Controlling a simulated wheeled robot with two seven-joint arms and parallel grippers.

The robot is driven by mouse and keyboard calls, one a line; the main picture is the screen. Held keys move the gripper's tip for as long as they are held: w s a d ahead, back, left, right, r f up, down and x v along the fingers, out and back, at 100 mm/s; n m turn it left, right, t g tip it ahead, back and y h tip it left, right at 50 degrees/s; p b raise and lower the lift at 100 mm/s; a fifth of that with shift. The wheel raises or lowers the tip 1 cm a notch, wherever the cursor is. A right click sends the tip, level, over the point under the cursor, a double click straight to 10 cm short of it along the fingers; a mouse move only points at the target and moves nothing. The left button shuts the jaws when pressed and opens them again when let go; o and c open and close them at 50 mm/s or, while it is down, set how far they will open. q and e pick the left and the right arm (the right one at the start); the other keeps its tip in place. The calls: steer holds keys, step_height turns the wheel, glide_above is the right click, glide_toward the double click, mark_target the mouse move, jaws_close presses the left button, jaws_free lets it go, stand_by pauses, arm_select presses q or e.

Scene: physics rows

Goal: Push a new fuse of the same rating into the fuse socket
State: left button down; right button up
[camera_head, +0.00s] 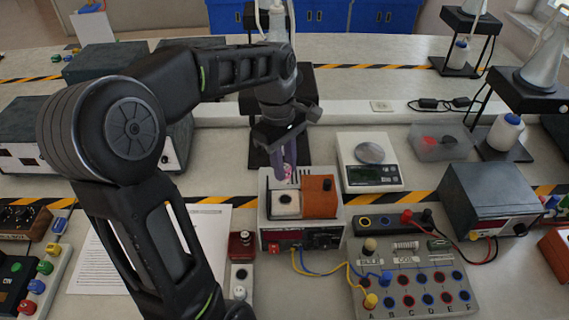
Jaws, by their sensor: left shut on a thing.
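My left gripper (283,163) points down just above the back left part of a white box (303,226) with an orange block (319,197) on its right. It is shut on a small pinkish thing (287,172), which looks like a fuse; its rating cannot be read. Below and slightly in front is a pale square with a dark round centre (286,201), which looks like the fuse socket. The held thing looks apart from it, but the exact gap is hard to tell. My right gripper is not in view.
A scale (372,179) stands right of the box, with a clear tray (441,142) beyond. A terminal board (415,289) with wires lies in front right. A small red-topped block (241,245) stands left of the box, beside a paper sheet (212,225).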

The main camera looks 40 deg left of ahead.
arm_select(q)
step_height(320, 180, down, 5)
steer(key=b, duration=0.4)
steer(key=shift+r, duration=0.2)
steer(key=shift+f+b, duration=0.5)
steer(key=shift+f, duration=0.35)
steer(key=shift+f, duration=0.15)
stand_by(0.8)
steer(key=shift+f+b, duration=0.65)
steer(key=shift+f, duration=0.4)
stand_by(1.0)
steer(key=c, duration=0.7)
jaws_free()
